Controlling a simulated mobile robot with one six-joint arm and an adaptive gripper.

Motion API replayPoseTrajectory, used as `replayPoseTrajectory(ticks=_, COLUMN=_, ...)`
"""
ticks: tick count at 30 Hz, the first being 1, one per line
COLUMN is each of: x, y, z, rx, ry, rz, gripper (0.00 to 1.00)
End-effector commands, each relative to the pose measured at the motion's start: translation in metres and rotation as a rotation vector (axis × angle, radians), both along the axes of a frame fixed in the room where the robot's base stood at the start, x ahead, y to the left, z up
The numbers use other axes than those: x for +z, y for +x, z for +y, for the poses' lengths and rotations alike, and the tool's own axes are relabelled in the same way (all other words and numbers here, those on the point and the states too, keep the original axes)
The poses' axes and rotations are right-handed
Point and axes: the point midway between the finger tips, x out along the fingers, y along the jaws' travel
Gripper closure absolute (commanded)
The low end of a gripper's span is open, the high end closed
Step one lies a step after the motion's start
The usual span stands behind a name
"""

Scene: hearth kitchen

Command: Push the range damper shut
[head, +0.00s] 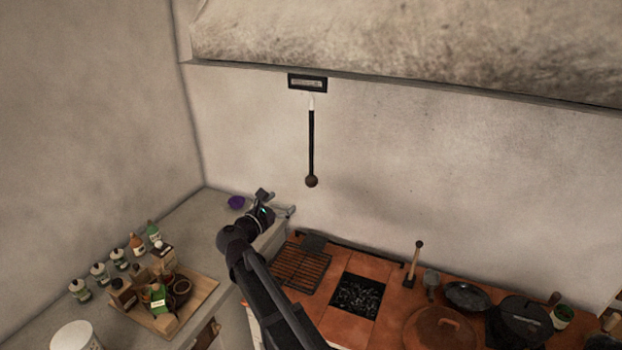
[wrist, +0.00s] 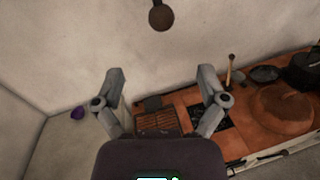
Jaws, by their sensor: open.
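The range damper shows in the head view as a dark rod (head: 311,140) with a round knob (head: 311,181) at its lower end. It hangs down against the wall from a small dark-framed plate (head: 307,82) under the hood. In the wrist view the knob (wrist: 161,18) is at the top middle, beyond my fingertips. My gripper (head: 277,204) is below and left of the knob in the head view, apart from it. In the wrist view my gripper (wrist: 163,82) has its two fingers spread wide with nothing between them.
The hood (head: 420,45) overhangs the wall. Below is the orange range top (head: 395,300) with a grill grate (head: 301,268), an upright wooden handle (head: 414,262) and dark pans (head: 520,320). At left, a counter holds bottles and a wooden tray (head: 204,287). The wall around the knob is clear.

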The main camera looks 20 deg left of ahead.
Motion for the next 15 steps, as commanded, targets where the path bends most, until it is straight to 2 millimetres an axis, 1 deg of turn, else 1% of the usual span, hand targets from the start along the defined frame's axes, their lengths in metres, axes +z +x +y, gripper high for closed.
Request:
replayPoseTrajectory(ticks=9, x=-0.001, y=0.002, z=-0.001, rx=-0.002, ry=0.002, rz=0.001, gripper=0.08)
replayPoseTrajectory(ticks=15, x=-0.001, y=0.014, z=-0.003, rx=-0.004, ry=0.003, rz=0.001, gripper=0.08)
